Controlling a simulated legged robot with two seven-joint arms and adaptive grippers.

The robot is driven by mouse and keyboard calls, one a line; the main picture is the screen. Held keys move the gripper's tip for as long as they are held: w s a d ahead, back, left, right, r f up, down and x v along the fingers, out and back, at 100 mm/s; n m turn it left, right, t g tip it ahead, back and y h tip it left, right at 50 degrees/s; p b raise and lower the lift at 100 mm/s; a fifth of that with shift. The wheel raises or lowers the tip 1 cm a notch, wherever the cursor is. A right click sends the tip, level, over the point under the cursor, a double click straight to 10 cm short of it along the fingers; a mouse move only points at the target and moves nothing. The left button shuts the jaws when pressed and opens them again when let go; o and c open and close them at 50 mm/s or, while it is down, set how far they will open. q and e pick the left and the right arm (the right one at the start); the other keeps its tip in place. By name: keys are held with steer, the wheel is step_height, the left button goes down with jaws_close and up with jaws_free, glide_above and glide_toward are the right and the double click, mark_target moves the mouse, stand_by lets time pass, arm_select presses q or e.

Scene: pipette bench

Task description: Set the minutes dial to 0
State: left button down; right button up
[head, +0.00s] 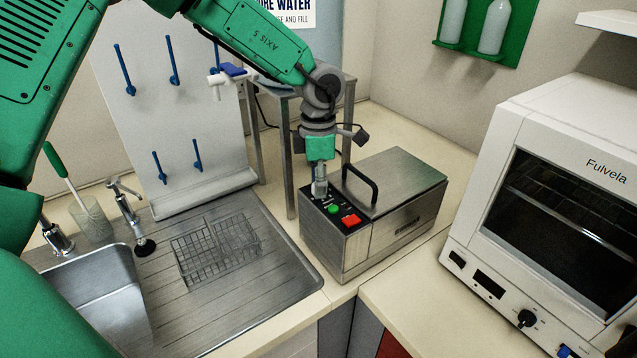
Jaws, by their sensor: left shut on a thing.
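A steel box-shaped bath (400,200) with a black handle on its lid stands on the counter. Its black control panel (342,224) carries a green button (334,209) and a red button (351,219). My left gripper (320,192) points straight down at the far left end of this panel. Its fingers are shut on a small knob there, which they mostly hide. I take it to be the minutes dial, but its marks and setting cannot be read. My right gripper is not in view.
A sink (95,300) with a drainer and a wire basket (215,250) lies left of the bath. A white oven (555,210) stands at right. A steel stand (289,150) is behind my gripper. A peg board (175,100) stands at the back left.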

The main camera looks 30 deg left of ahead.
arm_select(q)
steer(key=shift+f, duration=0.1)
steer(key=c, duration=1.2)
jaws_free()
steer(key=shift+w, duration=0.15)
step_height(320, 180, up, 12)
steer(key=shift+w+a, duration=0.25)
